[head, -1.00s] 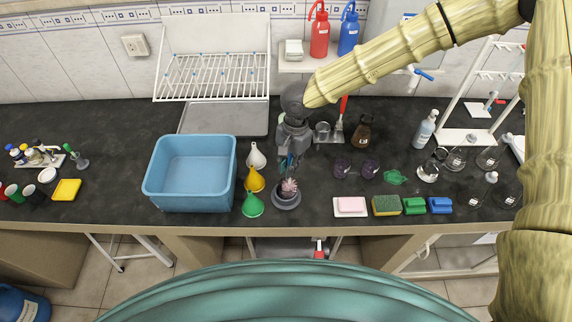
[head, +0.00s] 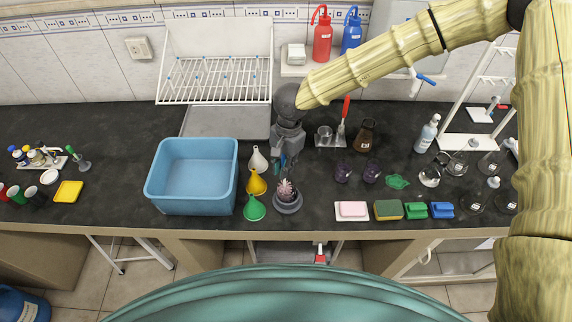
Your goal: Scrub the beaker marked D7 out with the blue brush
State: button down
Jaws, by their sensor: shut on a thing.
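My gripper (head: 286,156) points down over the front middle of the bench and is shut on the blue brush (head: 282,161), of which a bit of blue handle shows at the fingers. Below it, pale pinkish bristles (head: 286,188) show at the mouth of a small dark purple vessel that stands on a round grey base (head: 287,207). Whether the bristles belong to the held brush, and how deep they are, I cannot tell. Two similar dark purple beakers (head: 342,172) (head: 371,172) stand to the right. No D7 mark is readable on any vessel.
Close left of the grey base stand white, yellow and green funnels (head: 255,208) and a blue basin (head: 190,208). A white drying rack (head: 215,80) is behind. Sponges (head: 388,210) lie along the front edge at right. Glass flasks and a stand (head: 468,142) fill the right side.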

jog(key=shift+s+d+f, duration=0.1)
jog(key=shift+s+d, duration=0.25)
jog(key=shift+s, duration=0.35)
jog(key=shift+d, duration=0.1)
